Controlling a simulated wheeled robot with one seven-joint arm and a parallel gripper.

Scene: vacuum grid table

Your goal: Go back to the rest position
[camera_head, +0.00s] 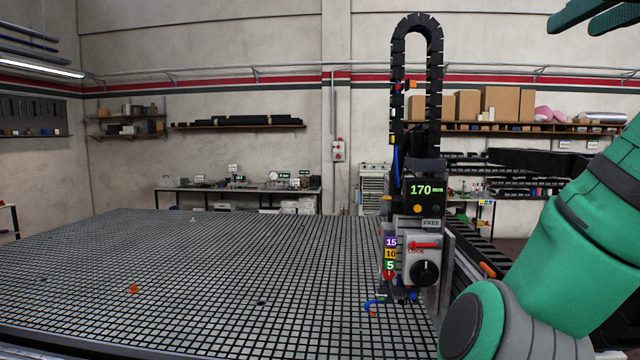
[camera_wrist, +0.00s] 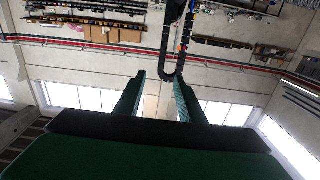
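My gripper (camera_wrist: 158,76) shows in the wrist view with its two green fingers apart and nothing between them. It is raised high, and the wrist view shows the room upside down. In the head view two green finger-like parts of mine (camera_head: 598,17) show at the top right corner, cut off by the edge. My green arm fills the right side, beside the machine head (camera_head: 425,215) and well apart from my fingers. The vacuum grid table (camera_head: 230,270) lies below and to the left.
The machine head carries a 170 display, a red lock lever and a black knob, with a cable chain (camera_head: 398,90) rising above. A small orange piece (camera_head: 134,288) and a dark piece (camera_head: 261,303) lie on the grid. Shelves with boxes (camera_head: 500,103) line the back wall.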

